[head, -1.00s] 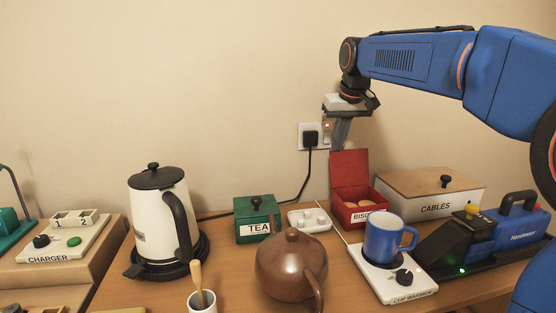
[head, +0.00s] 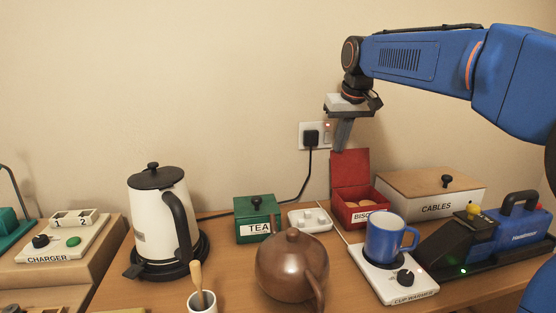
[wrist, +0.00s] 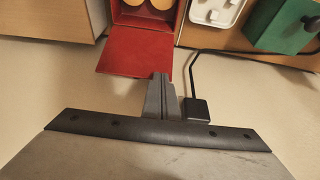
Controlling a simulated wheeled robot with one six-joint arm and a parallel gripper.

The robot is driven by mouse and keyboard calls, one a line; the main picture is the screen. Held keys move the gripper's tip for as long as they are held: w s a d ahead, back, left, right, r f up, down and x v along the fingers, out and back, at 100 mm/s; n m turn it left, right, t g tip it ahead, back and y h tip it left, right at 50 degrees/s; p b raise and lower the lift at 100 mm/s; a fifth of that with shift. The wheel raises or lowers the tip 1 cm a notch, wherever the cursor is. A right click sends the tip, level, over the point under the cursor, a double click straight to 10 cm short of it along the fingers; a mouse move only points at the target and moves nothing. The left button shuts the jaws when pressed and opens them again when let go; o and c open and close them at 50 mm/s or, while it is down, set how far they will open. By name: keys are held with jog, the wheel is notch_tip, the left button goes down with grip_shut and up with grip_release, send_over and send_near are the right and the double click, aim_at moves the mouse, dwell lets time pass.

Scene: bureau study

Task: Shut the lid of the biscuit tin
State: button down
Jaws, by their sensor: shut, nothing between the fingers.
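The red biscuit tin (head: 362,215) stands at the back of the desk with its lid (head: 350,170) raised upright at the rear. Biscuits (head: 352,204) show inside it. In the wrist view the red lid (wrist: 135,50) lies beyond my fingertips, with the tin's open box (wrist: 147,18) above it in the picture. My gripper (head: 340,148) is shut and empty, pointing down at the lid's top edge by the wall. In the wrist view the shut fingers (wrist: 161,78) overlap the lid's near edge; I cannot tell whether they touch it.
A wall socket with a black plug (head: 311,138) is just left of my gripper. A cables box (head: 432,205) stands right of the tin. A blue mug (head: 383,238) on a cup warmer (head: 398,287) stands in front. A green tea box (head: 257,220) and a brown teapot (head: 290,268) are left.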

jog(key=shift+s+f+g, duration=0.15)
jog(key=shift+f, duration=0.5)
jog(key=shift+s+f+g, duration=0.1)
jog(key=shift+f+g, duration=0.05)
jog(key=shift+f, duration=0.45)
jog(key=shift+s+d+r, duration=0.1)
jog(key=shift+s+d, duration=0.1)
jog(key=shift+s, duration=0.4)
jog(key=shift+s+d+r, duration=0.15)
jog(key=shift+s+r, duration=0.2)
jog(key=shift+s, duration=0.2)
jog(key=shift+s, duration=0.1)
jog(key=shift+s+d+r, duration=0.15)
jog(key=shift+s, duration=0.55)
jog(key=shift+s+d+r, duration=0.1)
jog(key=shift+s+d, duration=0.05)
jog(key=shift+s, duration=0.55)
jog(key=shift+s+d+r, duration=0.15)
jog(key=shift+s, duration=0.55)
jog(key=s+d, duration=0.1)
jog(key=s, duration=0.5)
jog(key=shift+r, duration=0.15)
